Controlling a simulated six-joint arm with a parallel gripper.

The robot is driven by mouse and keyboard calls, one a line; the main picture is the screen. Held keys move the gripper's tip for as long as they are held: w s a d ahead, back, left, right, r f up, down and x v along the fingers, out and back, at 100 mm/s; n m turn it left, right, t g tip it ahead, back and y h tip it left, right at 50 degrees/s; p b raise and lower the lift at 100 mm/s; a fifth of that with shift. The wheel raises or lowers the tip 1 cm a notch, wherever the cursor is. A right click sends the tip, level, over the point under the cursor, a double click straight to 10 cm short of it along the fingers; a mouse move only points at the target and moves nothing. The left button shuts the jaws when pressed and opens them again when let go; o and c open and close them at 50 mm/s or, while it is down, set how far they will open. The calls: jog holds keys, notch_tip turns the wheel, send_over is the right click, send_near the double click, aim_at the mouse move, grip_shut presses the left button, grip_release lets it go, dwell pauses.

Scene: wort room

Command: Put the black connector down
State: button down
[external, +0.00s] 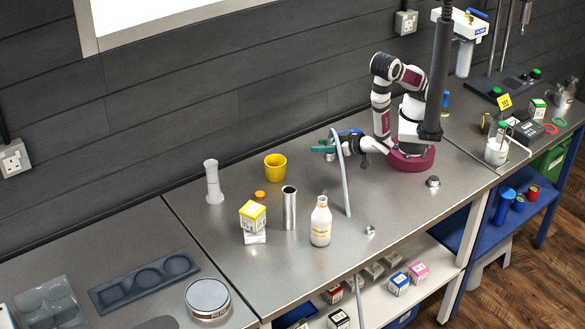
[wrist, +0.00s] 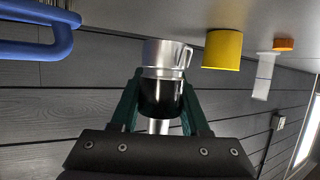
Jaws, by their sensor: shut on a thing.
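My gripper (external: 324,147) has green fingers and is low over the middle of the steel bench, pointing left. In the wrist view, where the bench is at the top, my gripper (wrist: 157,92) is shut on the black connector (wrist: 160,98), a glossy dark cylinder between the fingers. A silver cup-shaped piece with a side lever (wrist: 165,54) meets its far end; I cannot tell whether they are joined. This silver piece also shows under the fingers in the external view (external: 330,157). The black connector is hidden there.
A grey hose (external: 346,185) runs beside my gripper toward the bench's front. A yellow cup (external: 275,167), metal cylinder (external: 289,208), bottle (external: 320,222) and stacked boxes (external: 252,216) stand left. Small silver fittings (external: 433,181) lie on the bench. A blue bar (wrist: 45,40) is near in the wrist view.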

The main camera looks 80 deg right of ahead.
aim_at(322, 168)
notch_tip(322, 168, down, 5)
jog(key=shift+f, duration=0.1)
jog(key=shift+f, duration=0.1)
jog(key=shift+c, duration=2)
grip_release()
